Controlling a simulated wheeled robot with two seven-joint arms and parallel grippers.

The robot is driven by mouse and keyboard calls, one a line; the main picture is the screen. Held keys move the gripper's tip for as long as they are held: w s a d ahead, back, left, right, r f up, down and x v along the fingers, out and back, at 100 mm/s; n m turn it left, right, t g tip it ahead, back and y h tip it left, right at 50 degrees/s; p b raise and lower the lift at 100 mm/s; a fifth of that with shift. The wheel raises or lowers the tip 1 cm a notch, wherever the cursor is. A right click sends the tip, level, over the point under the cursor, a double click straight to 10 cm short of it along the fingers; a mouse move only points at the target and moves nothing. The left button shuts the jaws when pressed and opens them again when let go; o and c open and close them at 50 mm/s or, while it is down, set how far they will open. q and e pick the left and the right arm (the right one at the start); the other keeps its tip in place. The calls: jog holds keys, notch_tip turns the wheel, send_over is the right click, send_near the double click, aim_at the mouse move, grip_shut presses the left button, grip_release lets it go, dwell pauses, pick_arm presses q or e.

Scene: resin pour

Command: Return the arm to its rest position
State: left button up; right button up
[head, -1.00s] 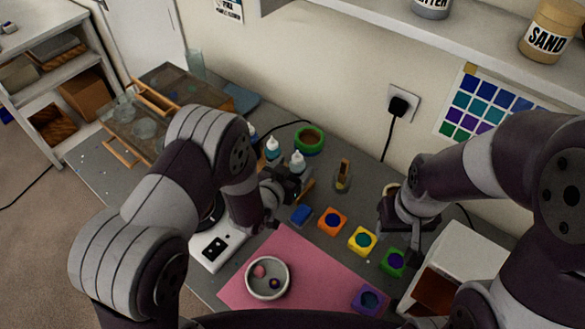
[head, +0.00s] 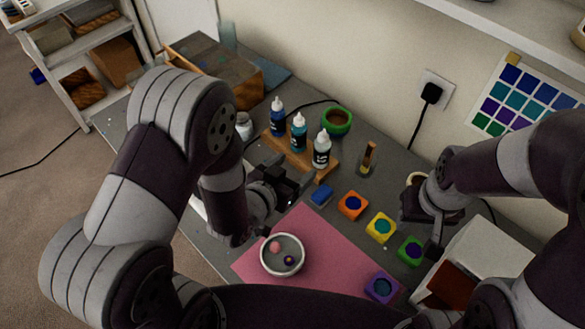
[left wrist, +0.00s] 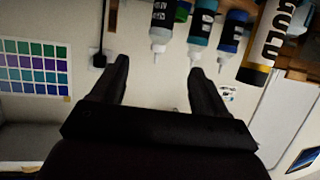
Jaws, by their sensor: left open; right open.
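My left arm comes in from the left of the head view. Its gripper (head: 288,190) is over the grey table, in front of the bottle rack, with nothing held. In the left wrist view its two fingers (left wrist: 158,70) stand wide apart with an empty gap. My right gripper (head: 435,240) is at the right of the head view, near the white box. It is open, though its fingers are small and partly hidden by its own wrist. Both arms are bent over the table.
A wooden rack (head: 283,151) holds dropper bottles (head: 298,132) behind my left gripper. A pink mat (head: 325,262) carries a bowl (head: 283,270). Coloured pots (head: 381,228) line the mat's far edge. A white open box (head: 485,250) stands at the right. A green-rimmed bowl (head: 336,121) is at the back.

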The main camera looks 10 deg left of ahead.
dwell(0.4)
pick_arm(q)
jog(key=a+r+n+g+y, duration=0.25)
jog(key=a+g+y, duration=0.25)
jog(key=a, duration=0.4)
jog(key=s+a+r+n+g+y, duration=0.1)
jog(key=s+a+r+n+g, duration=0.1)
jog(key=s+g, duration=0.3)
jog(key=s+a, duration=0.1)
jog(key=s, duration=0.2)
jog(key=shift+s, duration=0.3)
jog(key=shift+w+a, duration=0.1)
